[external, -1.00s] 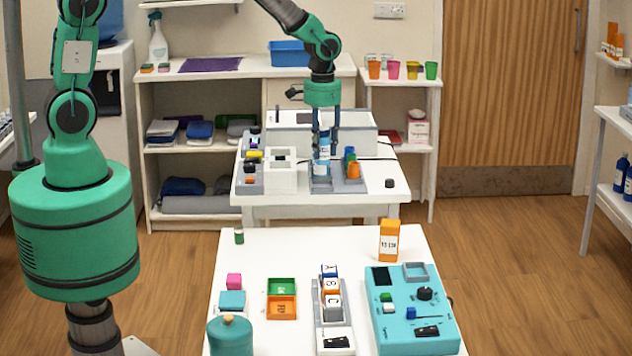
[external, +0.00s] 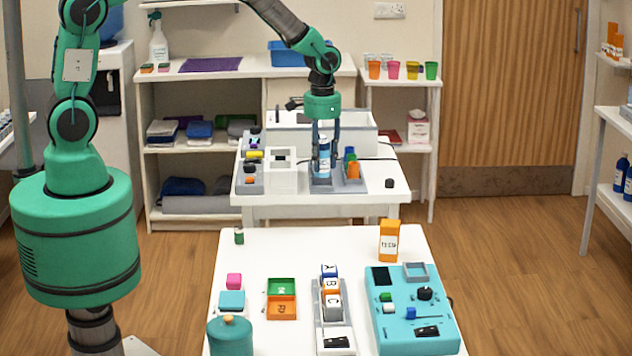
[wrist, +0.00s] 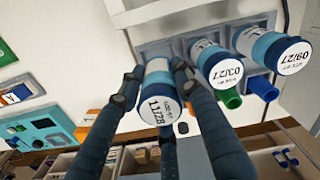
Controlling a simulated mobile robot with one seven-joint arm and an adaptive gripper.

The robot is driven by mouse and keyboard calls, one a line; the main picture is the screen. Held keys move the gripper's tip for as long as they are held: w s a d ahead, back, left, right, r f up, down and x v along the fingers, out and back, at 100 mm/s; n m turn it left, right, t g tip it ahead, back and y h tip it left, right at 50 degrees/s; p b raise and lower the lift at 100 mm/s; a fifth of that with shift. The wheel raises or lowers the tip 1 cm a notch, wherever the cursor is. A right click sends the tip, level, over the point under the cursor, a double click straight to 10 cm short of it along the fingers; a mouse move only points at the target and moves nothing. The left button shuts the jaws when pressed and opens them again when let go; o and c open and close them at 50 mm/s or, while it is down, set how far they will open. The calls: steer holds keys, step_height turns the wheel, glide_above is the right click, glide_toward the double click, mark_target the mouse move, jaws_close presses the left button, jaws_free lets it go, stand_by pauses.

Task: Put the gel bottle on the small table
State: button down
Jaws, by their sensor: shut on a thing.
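My gripper (external: 324,148) is low over the far white table (external: 225,186). It is shut on a white bottle with a blue top (external: 323,158). In the wrist view my gripper's fingers (wrist: 156,80) sit on both sides of this bottle (wrist: 160,97), whose end reads 11/28. The bottle stands in a grey rack; whether its base is clear of the rack is hidden. Two similar bottles, marked 03/27 (wrist: 222,70) and 09/27 (wrist: 290,55), stand beside it. I cannot read which bottle is gel. Dark blue bottles (external: 622,174) stand on the right shelf.
Orange (external: 353,170) and green pieces stand close right of the bottle. A white box (external: 281,172) is left, and a larger white bin (external: 350,118) is behind. The near white table (external: 255,250) carries blocks, trays and a teal panel. Wood floor at right is clear.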

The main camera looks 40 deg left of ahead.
mark_target(322, 170)
steer(key=shift+f+b, duration=0.65)
steer(key=shift+f, duration=0.85)
steer(key=shift+f, duration=0.35)
steer(key=c, duration=1.2)
jaws_free()
steer(key=shift+o, duration=0.2)
steer(key=shift+r, duration=6)
steer(key=shift+r, duration=0.1)
